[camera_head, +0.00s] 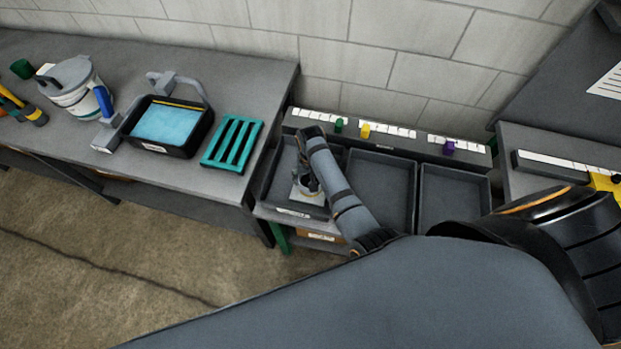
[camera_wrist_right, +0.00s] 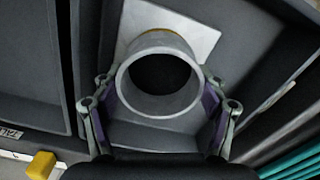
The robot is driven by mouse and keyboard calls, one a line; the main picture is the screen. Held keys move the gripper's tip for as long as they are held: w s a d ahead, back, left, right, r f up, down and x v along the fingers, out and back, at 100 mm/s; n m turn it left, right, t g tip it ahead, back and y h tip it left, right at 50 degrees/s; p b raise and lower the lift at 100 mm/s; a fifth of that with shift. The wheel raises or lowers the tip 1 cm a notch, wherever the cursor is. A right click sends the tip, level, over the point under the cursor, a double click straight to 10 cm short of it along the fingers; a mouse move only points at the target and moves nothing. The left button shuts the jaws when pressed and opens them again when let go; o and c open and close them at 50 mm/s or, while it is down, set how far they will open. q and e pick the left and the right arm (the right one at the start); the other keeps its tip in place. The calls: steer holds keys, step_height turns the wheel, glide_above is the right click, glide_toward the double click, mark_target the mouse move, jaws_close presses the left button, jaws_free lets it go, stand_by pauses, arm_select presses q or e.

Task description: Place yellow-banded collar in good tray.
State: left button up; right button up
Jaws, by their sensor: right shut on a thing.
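A pale grey collar (camera_wrist_right: 158,78) with a square flange plate (camera_wrist_right: 195,35) sits between the fingers of my right gripper (camera_wrist_right: 157,108) in the right wrist view. A thin yellowish edge shows where its tube meets the plate. In the head view the collar (camera_head: 307,193) is inside the left tray (camera_head: 267,184), mostly behind my right gripper (camera_head: 306,178), which points down into that tray. The gripper is shut on the collar. I cannot tell whether the flange touches the tray floor. My left gripper is not in view.
The middle tray (camera_head: 382,188) and right tray (camera_head: 455,200) look empty. Green (camera_head: 339,125), yellow (camera_head: 365,130) and purple (camera_head: 448,147) pegs stand on the ledge behind. A teal rack (camera_head: 232,144) and a black bin (camera_head: 168,125) with blue contents stand on the left bench.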

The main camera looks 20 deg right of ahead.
steer(key=o, duration=1.3)
steer(key=shift+f, duration=0.1)
step_height(320, 180, up, 4)
steer(key=p, duration=0.4)
steer(key=shift+r+p, duration=0.2)
steer(key=shift+p, duration=0.1)
step_height(320, 180, up, 8)
steer(key=shift+f, duration=0.1)
